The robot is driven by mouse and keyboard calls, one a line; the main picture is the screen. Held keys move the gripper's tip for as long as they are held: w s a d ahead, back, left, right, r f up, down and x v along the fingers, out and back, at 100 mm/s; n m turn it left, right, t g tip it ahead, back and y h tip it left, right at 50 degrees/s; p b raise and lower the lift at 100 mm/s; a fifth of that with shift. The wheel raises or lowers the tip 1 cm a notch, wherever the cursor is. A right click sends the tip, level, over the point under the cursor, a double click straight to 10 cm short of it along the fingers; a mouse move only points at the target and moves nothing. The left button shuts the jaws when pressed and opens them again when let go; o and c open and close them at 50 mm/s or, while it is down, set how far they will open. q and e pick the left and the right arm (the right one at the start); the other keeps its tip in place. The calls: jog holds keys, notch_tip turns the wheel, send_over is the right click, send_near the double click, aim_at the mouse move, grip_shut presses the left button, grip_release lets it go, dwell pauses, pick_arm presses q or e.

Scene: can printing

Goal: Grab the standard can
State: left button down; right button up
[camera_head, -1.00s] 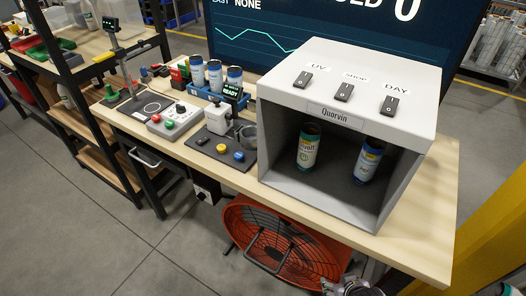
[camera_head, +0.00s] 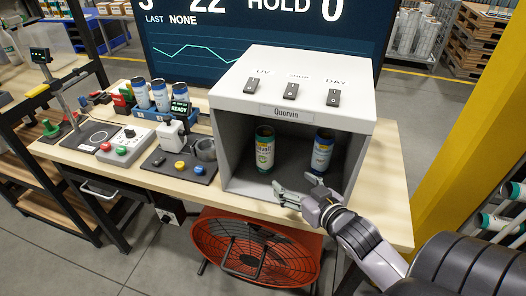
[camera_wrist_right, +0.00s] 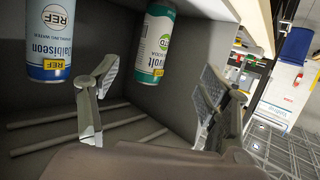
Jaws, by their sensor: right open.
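Two cans stand inside the grey booth (camera_head: 376,128). The green and white can (camera_head: 265,150) is on the left in the head view, and the blue and white can (camera_head: 322,152) is on the right. In the right wrist view the blue can (camera_wrist_right: 48,40) is at upper left with "REF" labels, and the green can (camera_wrist_right: 155,45) is at upper middle. I cannot tell for sure which is the standard can. My right gripper (camera_head: 297,186) is open and empty at the booth's front opening, in front of both cans and apart from them. My left gripper is not in view.
The booth's walls and roof with switches (camera_head: 291,91) close in around the cans. Left of it are a control pad (camera_head: 180,165) with buttons and a blue rack (camera_head: 150,112) of several cans. An orange fan (camera_head: 255,250) stands below the table's front edge.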

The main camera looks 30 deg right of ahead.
aim_at(270, 151)
jog(key=shift+t, duration=0.6)
jog(key=p+x, duration=0.1)
jog(key=x, duration=0.3)
jog(key=r+p+x, duration=0.1)
jog(key=x, duration=0.3)
jog(key=r+p+x, duration=0.1)
jog(key=x, duration=0.3)
jog(key=shift+w+d, duration=0.3)
jog(key=shift+w, duration=0.05)
jog(key=shift+p+x, duration=0.85)
jog(key=shift+x, duration=1.55)
jog(key=shift+w+d+f, duration=0.2)
jog(key=shift+w+f, duration=0.05)
jog(key=shift+s, duration=0.1)
jog(key=c, duration=0.9)
jog(key=shift+r, duration=0.1)
jog(key=shift+c, duration=0.2)
